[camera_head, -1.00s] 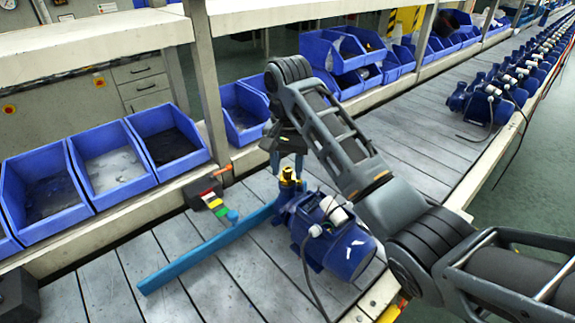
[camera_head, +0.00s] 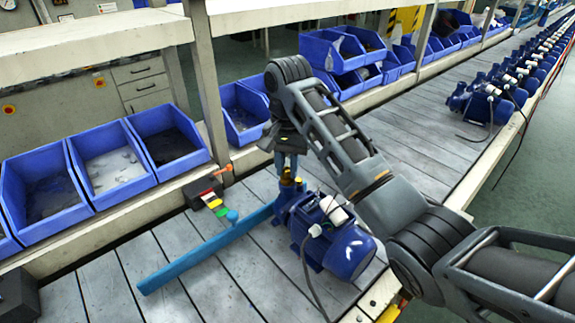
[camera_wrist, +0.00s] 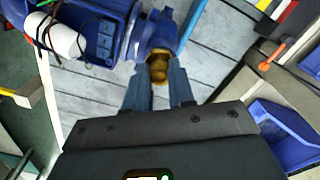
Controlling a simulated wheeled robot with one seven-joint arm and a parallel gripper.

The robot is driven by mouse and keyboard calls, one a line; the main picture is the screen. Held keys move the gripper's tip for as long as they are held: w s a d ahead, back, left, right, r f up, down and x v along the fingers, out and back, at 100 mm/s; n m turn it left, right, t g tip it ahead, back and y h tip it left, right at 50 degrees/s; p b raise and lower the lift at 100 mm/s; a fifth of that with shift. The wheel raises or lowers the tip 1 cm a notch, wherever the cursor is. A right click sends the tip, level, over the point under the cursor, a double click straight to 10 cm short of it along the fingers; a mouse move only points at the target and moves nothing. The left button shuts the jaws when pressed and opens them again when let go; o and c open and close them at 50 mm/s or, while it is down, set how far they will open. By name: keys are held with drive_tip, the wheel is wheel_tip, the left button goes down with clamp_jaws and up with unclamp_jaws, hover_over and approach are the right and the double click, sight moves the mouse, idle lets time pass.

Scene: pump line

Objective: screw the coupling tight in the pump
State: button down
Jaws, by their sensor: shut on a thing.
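The blue pump (camera_head: 330,243) lies on the grey slatted bench with its motor toward the front right. The brass coupling (camera_head: 287,173) stands upright at the pump's port, at its far left end, and is partly hidden by my fingers. My gripper (camera_head: 289,167) points down over it, shut on the coupling. In the wrist view the brass coupling (camera_wrist: 158,70) shows between the two blue fingertips of my gripper (camera_wrist: 161,80), at the opening of the blue pump (camera_wrist: 155,30). How deep the thread sits cannot be seen.
A long blue bar (camera_head: 190,258) lies on the bench left of the pump. Coloured pieces on a dark block (camera_head: 206,188) lie behind it. Blue bins (camera_head: 110,160) line the back. A row of other pumps (camera_head: 490,95) stands at the far right.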

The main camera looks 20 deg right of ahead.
drive_tip(key=m, duration=0.3)
drive_tip(key=shift+m, duration=1.7)
drive_tip(key=shift+m, duration=0.3)
drive_tip(key=m, duration=0.3)
drive_tip(key=shift+m, duration=1.7)
